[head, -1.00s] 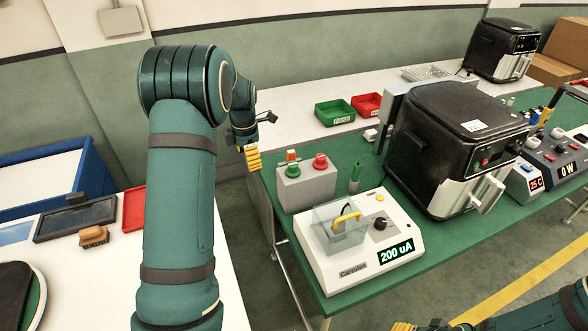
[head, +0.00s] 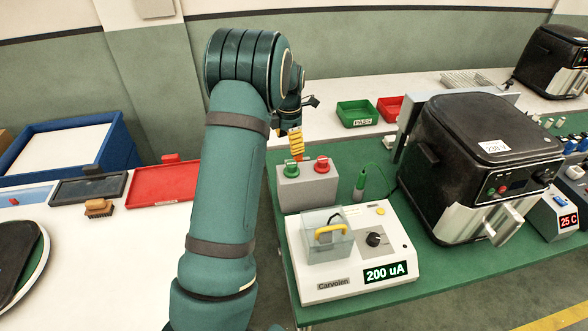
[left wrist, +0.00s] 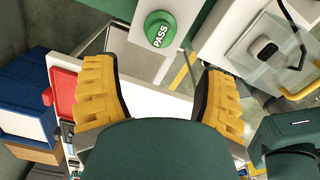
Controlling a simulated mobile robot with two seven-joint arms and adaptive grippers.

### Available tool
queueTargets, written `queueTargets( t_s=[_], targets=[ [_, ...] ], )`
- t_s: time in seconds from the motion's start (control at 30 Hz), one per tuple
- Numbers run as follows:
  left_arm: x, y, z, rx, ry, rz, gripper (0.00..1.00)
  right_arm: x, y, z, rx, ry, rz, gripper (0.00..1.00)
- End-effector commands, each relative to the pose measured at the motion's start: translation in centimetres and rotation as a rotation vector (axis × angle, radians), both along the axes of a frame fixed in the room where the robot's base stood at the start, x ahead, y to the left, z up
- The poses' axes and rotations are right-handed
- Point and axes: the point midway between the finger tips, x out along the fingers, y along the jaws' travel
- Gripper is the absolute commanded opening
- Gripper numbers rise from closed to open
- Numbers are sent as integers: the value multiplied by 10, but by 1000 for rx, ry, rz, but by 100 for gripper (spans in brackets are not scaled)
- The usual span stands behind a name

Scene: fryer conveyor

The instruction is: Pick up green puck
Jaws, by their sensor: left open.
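The green puck (head: 291,168), a round knob-like piece, sits on the left of the grey box (head: 308,190), with a red puck (head: 322,164) to its right. In the left wrist view the green puck (left wrist: 160,29) is marked PASS and lies beyond the fingertips, between their lines. My left gripper (head: 297,143) is above the green puck in the head view, pointing down. In the left wrist view my left gripper (left wrist: 163,78) has its yellow fingers wide apart with nothing between them. My right gripper is not seen in the head view.
A Carvolen meter (head: 318,291) with a clear box and yellow handle stands just in front of the grey box. A black fryer (head: 490,150) is to the right. A green PASS tray (head: 357,113) and a red tray (head: 389,107) lie behind.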

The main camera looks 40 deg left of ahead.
Motion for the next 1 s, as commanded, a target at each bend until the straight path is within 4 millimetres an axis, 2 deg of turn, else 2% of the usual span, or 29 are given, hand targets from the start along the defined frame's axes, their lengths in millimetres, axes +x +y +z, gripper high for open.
queueTargets(
  t_s=[0.03,0.2,0.53,0.8,1.0],
  targets=[
    [-1,0,-12,-2,4,0,72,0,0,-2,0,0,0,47],
    [0,0,-38,-1,1,-1,72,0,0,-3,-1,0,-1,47],
    [1,-1,-59,-1,2,-1,72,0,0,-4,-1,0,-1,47],
    [4,-1,-96,-1,3,0,72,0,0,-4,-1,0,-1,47],
    [5,-1,-102,0,-1,-1,72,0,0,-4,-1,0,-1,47]
  ],
)
